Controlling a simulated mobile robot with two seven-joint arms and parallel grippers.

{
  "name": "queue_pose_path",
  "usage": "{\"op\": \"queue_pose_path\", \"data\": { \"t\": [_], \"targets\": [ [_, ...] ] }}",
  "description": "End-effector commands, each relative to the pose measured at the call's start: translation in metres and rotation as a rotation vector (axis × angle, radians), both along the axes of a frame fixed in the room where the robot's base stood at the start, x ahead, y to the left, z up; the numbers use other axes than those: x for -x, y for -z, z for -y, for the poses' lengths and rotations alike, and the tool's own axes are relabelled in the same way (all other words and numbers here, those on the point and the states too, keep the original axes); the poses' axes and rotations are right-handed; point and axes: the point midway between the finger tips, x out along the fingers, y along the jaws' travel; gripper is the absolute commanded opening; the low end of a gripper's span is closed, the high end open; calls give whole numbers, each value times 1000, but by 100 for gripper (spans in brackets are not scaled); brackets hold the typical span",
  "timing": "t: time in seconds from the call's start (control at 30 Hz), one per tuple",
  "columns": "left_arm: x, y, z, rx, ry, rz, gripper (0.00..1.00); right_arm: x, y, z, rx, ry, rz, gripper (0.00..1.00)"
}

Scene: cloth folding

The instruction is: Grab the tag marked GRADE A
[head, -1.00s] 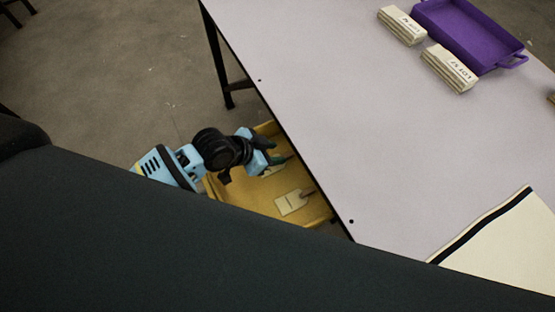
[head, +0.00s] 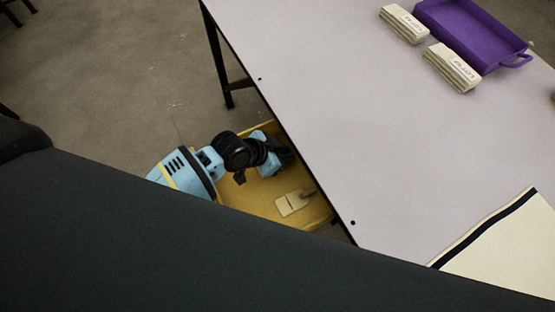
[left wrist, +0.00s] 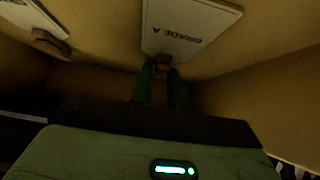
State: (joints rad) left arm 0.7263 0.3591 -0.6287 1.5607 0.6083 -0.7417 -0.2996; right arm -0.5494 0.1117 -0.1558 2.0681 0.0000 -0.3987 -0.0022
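The tag marked GRADE A (left wrist: 185,22) is a pale flat plate at the top of the left wrist view, with a brown tab at its near end. My left gripper (left wrist: 161,84) has its two green fingers apart, one on each side of that tab. I see no clear grip on it. In the head view my left gripper (head: 283,158) reaches into a yellow open drawer (head: 262,205) beside the table edge; its fingertips are dark and hard to make out. My right gripper is not in view.
Another pale tag (head: 292,204) lies in the drawer, its writing unreadable; a pale tag (left wrist: 35,20) shows at the upper left of the wrist view. The table (head: 330,90) holds folded cloth stacks (head: 452,67), a purple tray (head: 470,35) and a cream cloth (head: 500,240).

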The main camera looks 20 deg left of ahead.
Motion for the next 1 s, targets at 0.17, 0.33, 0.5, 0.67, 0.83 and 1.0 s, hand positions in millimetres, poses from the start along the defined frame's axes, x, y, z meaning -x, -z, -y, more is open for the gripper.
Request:
{"op": "queue_pose_path", "data": {
  "t": [0.17,0.33,0.5,0.67,0.83,1.0],
  "targets": [
    [0,0,0,-1,0,-1,0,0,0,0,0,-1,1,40],
    [0,0,0,-1,0,-1,0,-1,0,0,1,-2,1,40],
    [2,-1,1,0,1,-1,0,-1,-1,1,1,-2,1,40],
    [9,-10,5,1,1,-1,0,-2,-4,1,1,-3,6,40],
    [30,-26,17,3,4,-1,0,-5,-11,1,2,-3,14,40],
    [64,-47,35,4,3,0,0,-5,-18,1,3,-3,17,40]
  ]
}}
